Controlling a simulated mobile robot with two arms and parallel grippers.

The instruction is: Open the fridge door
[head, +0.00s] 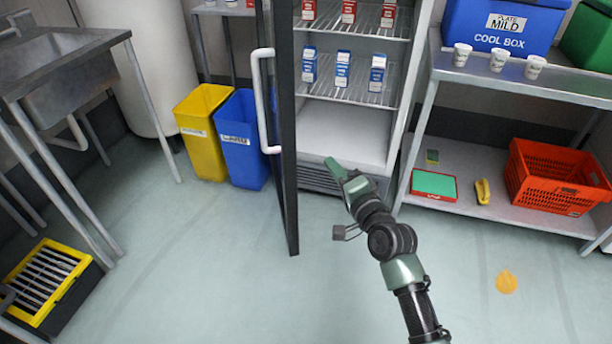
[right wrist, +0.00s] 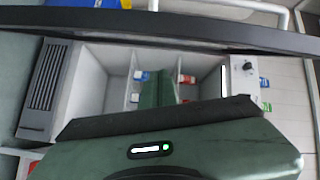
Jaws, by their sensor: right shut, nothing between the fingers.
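The fridge door (head: 286,130) stands swung well open, seen nearly edge-on in the head view, with its white handle (head: 262,100) on the left side. The fridge interior (head: 345,122) is exposed, with red and blue cartons on wire shelves. My right gripper (head: 335,168) is shut and empty, on the inner side of the door, in front of the low part of the opening. In the right wrist view the gripper (right wrist: 158,88) points at the fridge inside, and the dark door edge (right wrist: 190,30) crosses the top. My left gripper is not in view.
A yellow bin (head: 204,130) and a blue bin (head: 240,138) stand left of the door. A shelf unit (head: 500,208) with a red crate (head: 556,178) stands right of the fridge. The floor in front is mostly clear, with an orange spot (head: 506,282).

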